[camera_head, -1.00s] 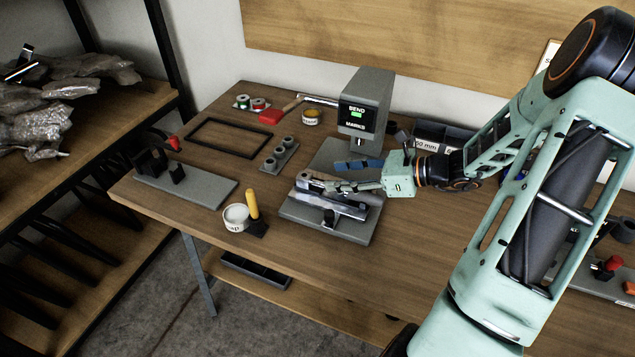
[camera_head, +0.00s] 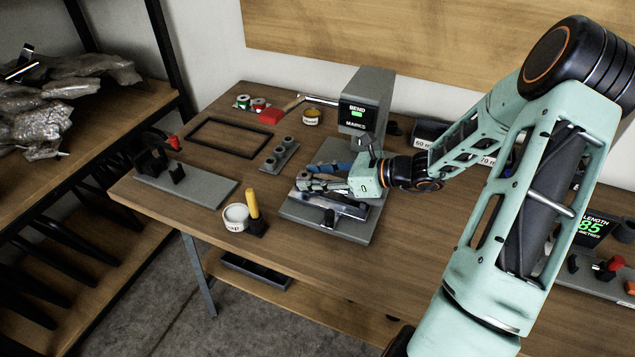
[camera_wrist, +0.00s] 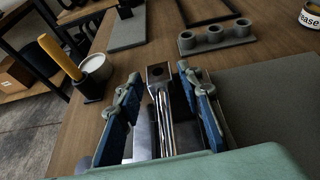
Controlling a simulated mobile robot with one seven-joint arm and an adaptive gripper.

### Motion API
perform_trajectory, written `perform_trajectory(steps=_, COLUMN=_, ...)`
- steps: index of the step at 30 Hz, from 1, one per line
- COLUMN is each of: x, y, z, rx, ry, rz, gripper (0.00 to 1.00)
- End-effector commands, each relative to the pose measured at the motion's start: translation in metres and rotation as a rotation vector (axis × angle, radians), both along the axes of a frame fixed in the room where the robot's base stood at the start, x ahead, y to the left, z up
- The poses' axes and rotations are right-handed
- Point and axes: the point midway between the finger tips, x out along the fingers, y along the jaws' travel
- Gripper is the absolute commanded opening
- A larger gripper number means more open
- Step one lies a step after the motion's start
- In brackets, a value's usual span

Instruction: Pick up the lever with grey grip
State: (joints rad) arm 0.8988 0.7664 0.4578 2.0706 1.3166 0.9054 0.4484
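My gripper (camera_head: 322,182) is low over the bending fixture on a grey base plate (camera_head: 350,233), at the middle of the workbench. In the wrist view my gripper (camera_wrist: 159,75) is open, its two blue-padded fingers apart. A shiny metal bar (camera_wrist: 166,122) with a square, holed end block (camera_wrist: 158,72) lies between the fingers, with gaps on both sides. This bar looks like the lever, but I cannot make out a grey grip; my gripper and wrist hide part of it in the head view.
A display post (camera_head: 366,105) stands behind the fixture. A white tub (camera_head: 236,217) and a yellow-handled tool (camera_head: 253,205) stand to its left. A three-post grey block (camera_head: 279,155) and a black frame (camera_head: 228,138) lie farther back. Bare bench shows at front.

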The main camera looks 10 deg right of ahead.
Motion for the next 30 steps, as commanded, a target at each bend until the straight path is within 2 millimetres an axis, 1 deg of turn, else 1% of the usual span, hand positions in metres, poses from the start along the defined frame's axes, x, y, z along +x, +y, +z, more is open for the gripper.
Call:
perform_trajectory(steps=1, x=0.000, y=0.000, z=0.000, rx=0.000, ry=0.000, rz=0.000, gripper=0.26)
perform_trajectory(steps=8, x=0.000, y=0.000, z=0.000, rx=0.000, ry=0.000, rz=0.000, gripper=0.01)
perform_trajectory(steps=23, x=0.000, y=0.000, z=0.004, rx=0.001, ry=-0.003, rz=0.001, gripper=0.00)
perform_trajectory(steps=26, x=0.000, y=0.000, z=0.010, rx=0.000, ry=-0.003, rz=0.001, gripper=0.00)
perform_trajectory(steps=30, x=0.001, y=0.000, z=0.028, rx=-0.002, ry=-0.005, rz=0.001, gripper=0.00)
